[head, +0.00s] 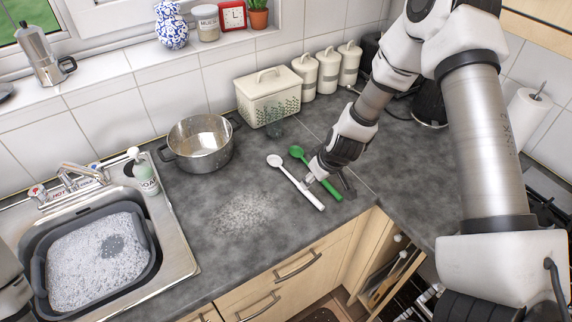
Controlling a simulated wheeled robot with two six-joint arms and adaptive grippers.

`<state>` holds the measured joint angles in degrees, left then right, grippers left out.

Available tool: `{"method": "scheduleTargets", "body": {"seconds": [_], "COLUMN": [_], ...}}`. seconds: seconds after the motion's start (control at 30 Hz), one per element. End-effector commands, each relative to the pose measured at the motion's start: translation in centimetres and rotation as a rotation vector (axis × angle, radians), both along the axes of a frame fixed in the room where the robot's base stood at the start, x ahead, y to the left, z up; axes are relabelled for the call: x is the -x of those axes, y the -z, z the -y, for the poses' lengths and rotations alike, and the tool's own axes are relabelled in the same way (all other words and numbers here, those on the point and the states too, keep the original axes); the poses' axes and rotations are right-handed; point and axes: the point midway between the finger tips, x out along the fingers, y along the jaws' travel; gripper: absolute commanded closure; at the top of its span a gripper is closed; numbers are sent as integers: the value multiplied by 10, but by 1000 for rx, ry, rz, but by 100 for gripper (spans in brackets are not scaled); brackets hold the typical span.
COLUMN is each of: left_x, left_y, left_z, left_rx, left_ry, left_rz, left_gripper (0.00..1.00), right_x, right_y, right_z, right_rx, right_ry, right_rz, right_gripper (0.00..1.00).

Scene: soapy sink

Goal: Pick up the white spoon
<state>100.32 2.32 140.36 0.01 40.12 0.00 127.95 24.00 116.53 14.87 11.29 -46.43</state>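The white spoon (299,186) lies on the grey counter, its bowl toward the back left and its handle toward the front right. A green spoon (322,178) lies beside it on the right, roughly parallel. My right gripper (329,184) points down at the spoons' handles. Its fingers look spread apart, one near the white handle and one right of the green handle. It covers part of the green spoon. I cannot tell whether it touches either spoon. My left gripper is not in view; only part of my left arm shows at the left edge.
A metal pot (200,158) stands behind and left of the spoons. A cream bread bin (268,108) and canisters (328,72) line the wall. The sink (180,250) holds a grey basin (152,262) of suds. White grains (245,213) lie on the counter. Its front edge is close.

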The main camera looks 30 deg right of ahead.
Motion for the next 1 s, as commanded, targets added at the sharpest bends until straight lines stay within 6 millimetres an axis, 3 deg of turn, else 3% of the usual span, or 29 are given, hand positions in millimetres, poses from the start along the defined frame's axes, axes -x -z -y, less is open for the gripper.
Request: {"method": "scheduleTargets", "body": {"seconds": [0.03,0.4,1.0], "left_x": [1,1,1], "left_y": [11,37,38], "left_z": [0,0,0], "left_rx": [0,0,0], "left_ry": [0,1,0], "left_rz": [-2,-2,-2], "left_gripper": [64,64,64], "right_x": [-1,-22,-23], "right_y": [14,64,69], "right_z": [-1,-6,-6], "right_rx": [1,3,1], "right_ry": [-3,-2,-1], "right_rz": [-3,-5,-5], "right_gripper": [53,53,53]}}
